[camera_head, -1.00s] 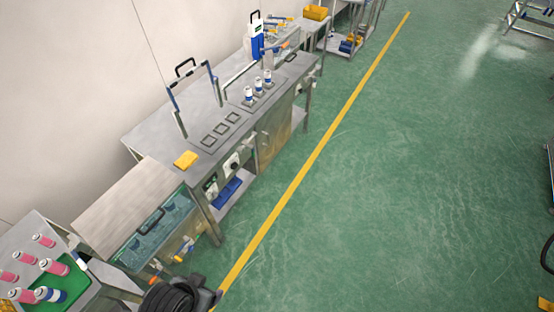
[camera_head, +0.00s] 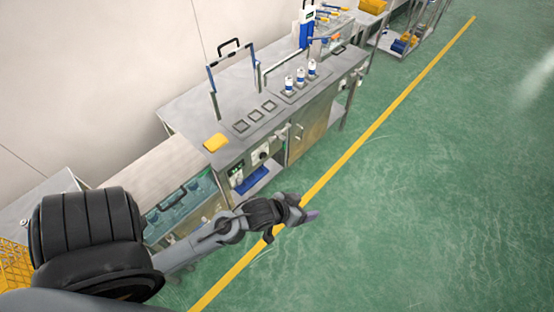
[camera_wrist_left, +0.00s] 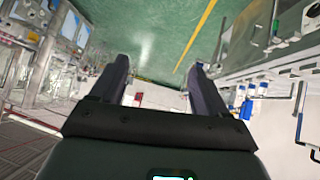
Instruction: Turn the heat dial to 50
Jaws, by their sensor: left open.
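The front panel of the steel bench carries a dark round knob on a white plate (camera_head: 263,154), which looks like a dial. To its left is a control plate with a small green display (camera_head: 236,175). Any markings are too small to read, so I cannot tell the setting. My left gripper (camera_head: 309,211) is in front of the bench over the green floor, to the right of and below the dial in the picture, clearly apart from it. In the left wrist view its two fingers (camera_wrist_left: 160,65) are spread with nothing between them. My right gripper is not in view.
The steel bench (camera_head: 190,101) holds a yellow block (camera_head: 215,142), an upright frame and several white-and-blue cans. A blue tray (camera_head: 251,180) sits below the panel. A water bath (camera_head: 184,207) stands to the left, near my left arm. The green floor (camera_head: 420,200) is clear.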

